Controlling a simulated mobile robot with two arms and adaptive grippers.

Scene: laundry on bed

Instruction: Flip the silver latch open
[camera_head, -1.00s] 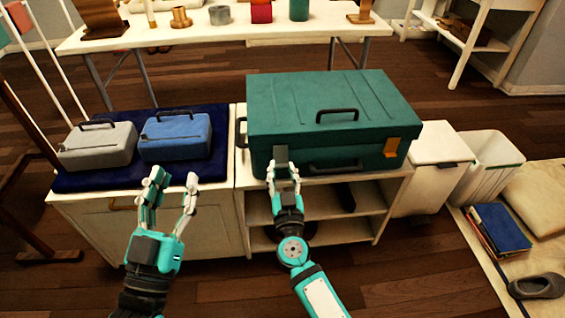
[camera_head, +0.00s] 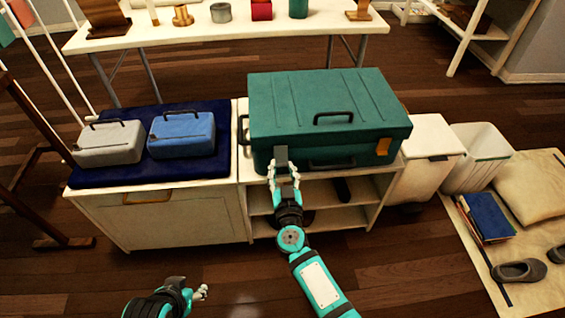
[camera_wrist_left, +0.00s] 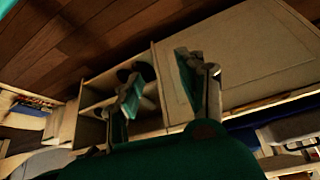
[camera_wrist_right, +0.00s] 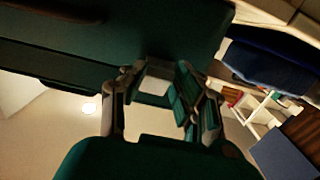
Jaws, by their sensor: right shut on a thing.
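A green case (camera_head: 325,100) lies closed on a white shelf unit. At the left of its front face is a grey, silver-looking latch (camera_head: 281,155); an orange latch (camera_head: 384,146) is near the right end. My right gripper (camera_head: 284,172) is at the grey latch, shut on it. In the right wrist view a pale square piece (camera_wrist_right: 154,85), apparently this latch, sits between the fingers, against the green case. Whether the latch has turned is hard to tell. My left gripper (camera_head: 202,292) is low in front of the cabinet, away from the case; its fingers stand apart and empty in the left wrist view (camera_wrist_left: 165,95).
A grey case (camera_head: 108,145) and a blue case (camera_head: 182,136) lie on a dark blue cushion (camera_head: 85,177) to the left. A white bin (camera_head: 477,160) stands at the right. A table (camera_head: 230,33) with small items is behind. Floor in front is free.

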